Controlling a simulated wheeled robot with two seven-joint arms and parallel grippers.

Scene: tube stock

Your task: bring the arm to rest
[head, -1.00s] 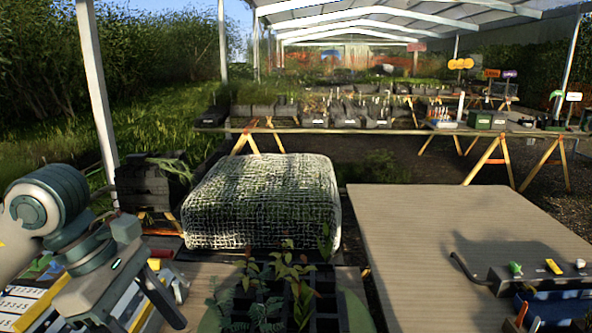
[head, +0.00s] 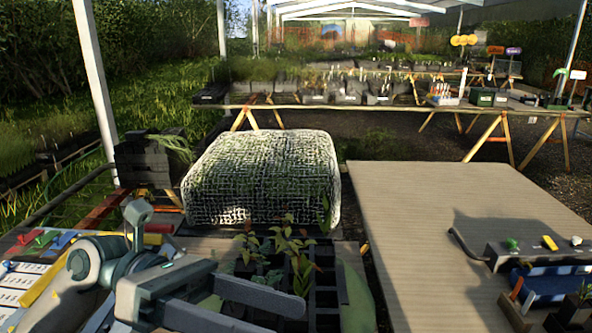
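My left arm comes in from the lower left. Its grey gripper (head: 280,316) points to the right at the bottom of the head view. Its two fingers are apart, with a gap between them and nothing seen held. The fingers are in front of the near edge of a black tray of seedlings (head: 325,298) and hide part of it. My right gripper is not in view.
A net-covered bale (head: 262,180) stands behind the tray. Left are a label board (head: 22,283) and coloured clips. Right, a broad bare tabletop (head: 420,230) holds a grey rail (head: 515,252) with coloured knobs and a blue bin (head: 550,285).

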